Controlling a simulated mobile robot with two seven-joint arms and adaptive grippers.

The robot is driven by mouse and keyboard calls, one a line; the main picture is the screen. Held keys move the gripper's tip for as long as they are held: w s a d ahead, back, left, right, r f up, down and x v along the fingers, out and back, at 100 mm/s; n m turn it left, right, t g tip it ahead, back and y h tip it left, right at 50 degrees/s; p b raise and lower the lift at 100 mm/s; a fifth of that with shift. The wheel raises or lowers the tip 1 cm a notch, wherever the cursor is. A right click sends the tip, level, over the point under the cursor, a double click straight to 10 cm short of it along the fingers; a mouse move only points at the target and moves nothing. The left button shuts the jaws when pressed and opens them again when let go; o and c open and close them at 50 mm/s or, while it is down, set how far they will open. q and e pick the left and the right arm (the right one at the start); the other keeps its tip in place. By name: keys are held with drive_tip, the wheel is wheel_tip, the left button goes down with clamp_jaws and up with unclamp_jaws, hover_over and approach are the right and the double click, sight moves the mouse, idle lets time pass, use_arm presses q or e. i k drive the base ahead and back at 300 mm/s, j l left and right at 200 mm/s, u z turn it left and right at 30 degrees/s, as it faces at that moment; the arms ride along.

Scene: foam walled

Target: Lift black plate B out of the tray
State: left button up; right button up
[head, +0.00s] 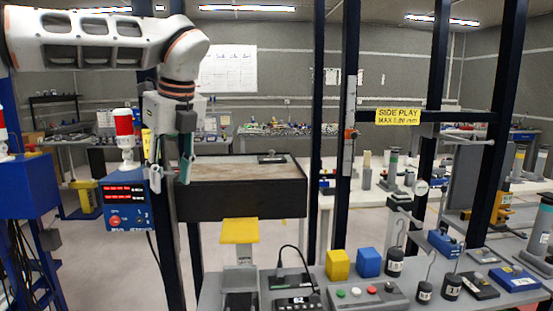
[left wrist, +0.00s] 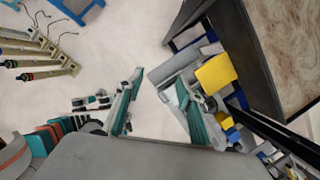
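A small grey tray (head: 240,274) stands on the near bench, below a yellow plate (head: 240,231). A dark flat piece (head: 239,300) shows in its lower part, cut by the picture's bottom edge; I cannot read a letter on it, so I cannot tell if it is black plate B. My left gripper (head: 170,180) hangs to the left of and above the tray, fingers down, open and empty. In the left wrist view its two teal-padded fingers (left wrist: 158,82) are spread apart with pale floor between them. My right gripper is in neither view.
Dark posts (head: 318,120) rise at the near bench. A dark-sided table (head: 240,195) stands behind the gripper. A blue box with a red lamp (head: 126,204) is close on its left. Yellow (head: 338,264) and blue blocks (head: 369,262), a button panel (head: 366,296) and hooked weights crowd the bench's right.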

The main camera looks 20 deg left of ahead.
sight(271, 159)
drive_tip(key=i, duration=1.8)
